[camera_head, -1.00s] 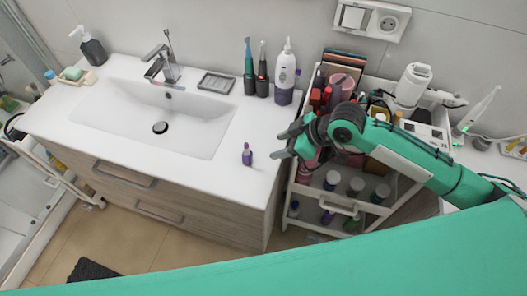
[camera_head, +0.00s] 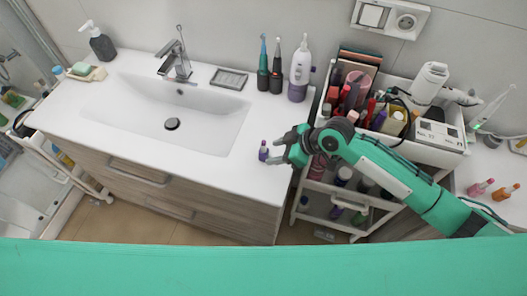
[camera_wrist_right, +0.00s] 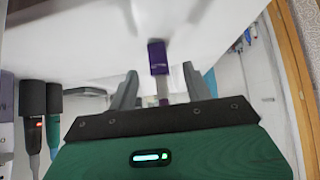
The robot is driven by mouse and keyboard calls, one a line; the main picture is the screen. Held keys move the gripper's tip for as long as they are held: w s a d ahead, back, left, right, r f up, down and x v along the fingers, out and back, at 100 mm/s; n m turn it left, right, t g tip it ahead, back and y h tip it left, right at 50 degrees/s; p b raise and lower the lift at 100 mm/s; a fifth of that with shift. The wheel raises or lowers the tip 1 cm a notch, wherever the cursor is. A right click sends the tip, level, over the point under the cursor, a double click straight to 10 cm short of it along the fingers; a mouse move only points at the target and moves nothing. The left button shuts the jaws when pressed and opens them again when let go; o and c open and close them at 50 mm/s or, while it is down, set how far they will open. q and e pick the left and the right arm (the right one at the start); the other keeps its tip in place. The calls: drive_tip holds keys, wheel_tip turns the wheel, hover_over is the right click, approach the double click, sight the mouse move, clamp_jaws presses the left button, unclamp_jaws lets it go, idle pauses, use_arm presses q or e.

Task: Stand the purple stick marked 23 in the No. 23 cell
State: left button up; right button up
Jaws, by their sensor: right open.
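The purple stick (camera_head: 263,151) stands upright on the white counter near its right front edge. My right gripper (camera_head: 275,149) is open just right of the stick, low over the counter, with its fingers pointing at it. In the right wrist view the stick (camera_wrist_right: 157,57) has a purple cap and a paler lower part, and lines up with the gap between the two open fingers (camera_wrist_right: 160,75). No number is readable on it. My left gripper is not in view.
The sink basin (camera_head: 205,125) lies left of the stick. Two electric toothbrushes (camera_head: 276,75) and a white bottle (camera_head: 299,72) stand behind, near the wall. Two small bottles (camera_head: 480,187) stand at the far right. The counter around the stick is clear.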

sight(268, 152)
drive_tip(key=shift+w+a+f, duration=0.1)
drive_tip(key=shift+a, duration=0.05)
drive_tip(key=p+x, duration=0.2)
drive_tip(key=x, duration=0.2)
drive_tip(key=shift+w+a, duration=0.15)
drive_tip(key=shift+a, duration=0.1)
drive_tip(key=shift+a+f, duration=0.1)
drive_tip(key=shift+a, duration=0.05)
drive_tip(key=shift+c, duration=0.2)
clamp_jaws()
